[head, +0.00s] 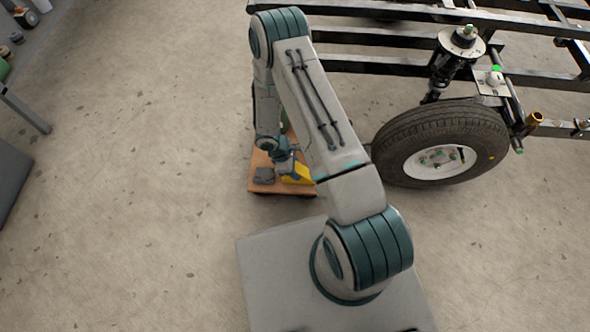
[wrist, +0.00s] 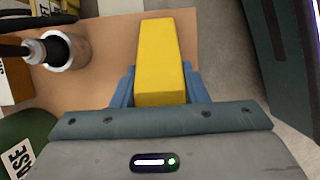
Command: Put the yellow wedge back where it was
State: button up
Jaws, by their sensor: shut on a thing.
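The yellow wedge (wrist: 163,55) sits between the blue fingers of my gripper (wrist: 160,85) in the wrist view. The gripper is shut on it. In the head view the wedge (head: 297,175) shows beside my gripper (head: 284,165), at the near right part of a small orange-brown board (head: 259,185). I cannot tell whether the wedge touches the board or is held above it.
A metal cup with a dark rod (wrist: 65,50) and a green object (wrist: 30,135) are near in the wrist view. The wheel (head: 440,145) and black frame (head: 400,38) stand to the right.

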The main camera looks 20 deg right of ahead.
jog(key=shift+r, duration=0.1)
jog(key=o, duration=1.3)
jog(key=p+v, duration=0.5)
jog(key=v, duration=0.7)
